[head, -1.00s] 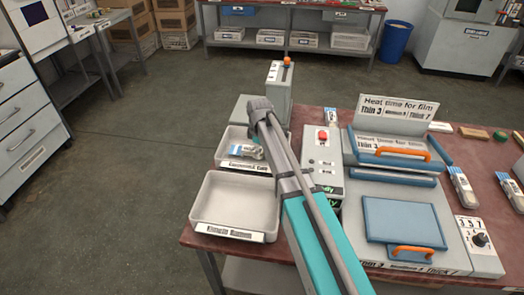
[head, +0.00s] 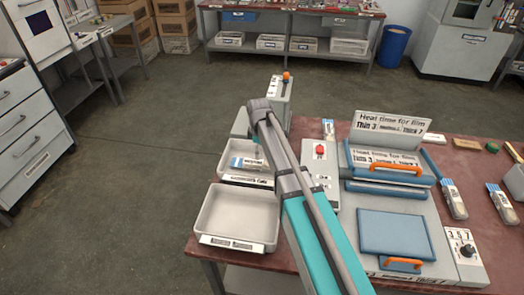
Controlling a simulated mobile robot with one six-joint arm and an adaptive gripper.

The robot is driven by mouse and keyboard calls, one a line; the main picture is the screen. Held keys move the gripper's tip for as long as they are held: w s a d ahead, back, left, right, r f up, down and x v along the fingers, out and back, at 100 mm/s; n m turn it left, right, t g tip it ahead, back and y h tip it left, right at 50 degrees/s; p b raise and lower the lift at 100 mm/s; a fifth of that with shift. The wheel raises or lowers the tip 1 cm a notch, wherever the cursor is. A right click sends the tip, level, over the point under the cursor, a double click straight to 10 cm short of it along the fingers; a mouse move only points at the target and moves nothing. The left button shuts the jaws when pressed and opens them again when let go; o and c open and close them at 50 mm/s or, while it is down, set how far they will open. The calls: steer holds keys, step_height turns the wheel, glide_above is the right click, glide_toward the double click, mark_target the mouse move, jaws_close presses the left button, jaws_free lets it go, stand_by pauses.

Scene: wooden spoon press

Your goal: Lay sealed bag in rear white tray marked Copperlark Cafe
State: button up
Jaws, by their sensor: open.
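The rear white tray (head: 224,160) stands at the left end of the red bench, with a front label too small to read surely. The sealed bag (head: 246,163), clear with blue and white parts, lies in this tray, towards its front label. My gripper (head: 257,141) is mostly hidden behind my arm. What shows of it is a small dark part just above the bag. It is open, and the bag looks apart from it.
An empty front white tray (head: 237,214) stands nearer me. A control box with a red button (head: 320,150) and a blue-topped press (head: 400,228) are to the right. Other bags (head: 453,198) lie on the bench. A box with an orange-topped lever (head: 286,77) stands behind.

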mark_target(261, 163)
steer(key=shift+r+p, duration=2.35)
steer(key=shift+r, duration=0.25)
steer(key=s+d+m, duration=0.5)
steer(key=s, duration=0.2)
steer(key=s+d+m, duration=0.5)
steer(key=s, duration=0.1)
steer(key=s+d+m, duration=0.4)
steer(key=s+d, duration=0.1)
steer(key=s, duration=0.2)
steer(key=shift+s+d+m, duration=0.3)
steer(key=shift+s+m, duration=0.05)
steer(key=shift+m, duration=0.05)
steer(key=shift+s+d+m, duration=0.3)
steer(key=shift+s+m, duration=0.15)
steer(key=shift+m, duration=0.05)
